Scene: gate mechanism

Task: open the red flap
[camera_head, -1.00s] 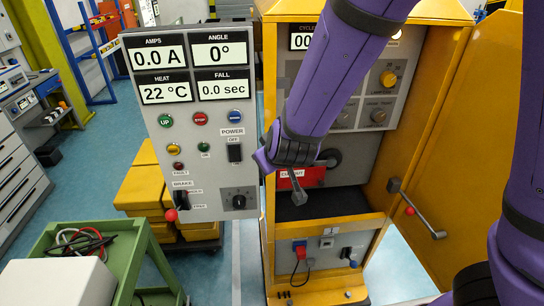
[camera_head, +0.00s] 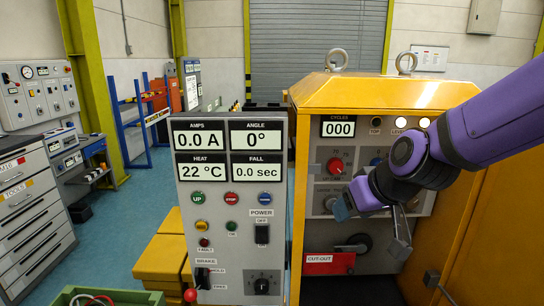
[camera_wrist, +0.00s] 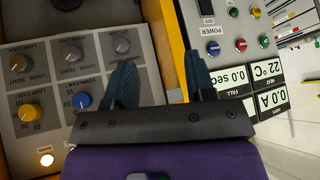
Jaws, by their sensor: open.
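The red flap (camera_head: 329,264), marked CUT-OUT, sits low inside the yellow cabinet in the head view, left of a dark round fitting. It looks closed, flat against the grey panel. My gripper (camera_head: 370,218) is above and to the right of it, in front of the cabinet's knob panel, apart from the flap. In the wrist view my gripper (camera_wrist: 160,78) shows two blue fingers spread apart with nothing between them. The flap cannot be made out in the wrist view.
A grey control panel (camera_head: 232,270) with displays and buttons stands left of the yellow cabinet (camera_head: 400,94). The cabinet's yellow door (camera_head: 490,240) is swung open at the right. A green cart (camera_head: 75,297) is at the lower left.

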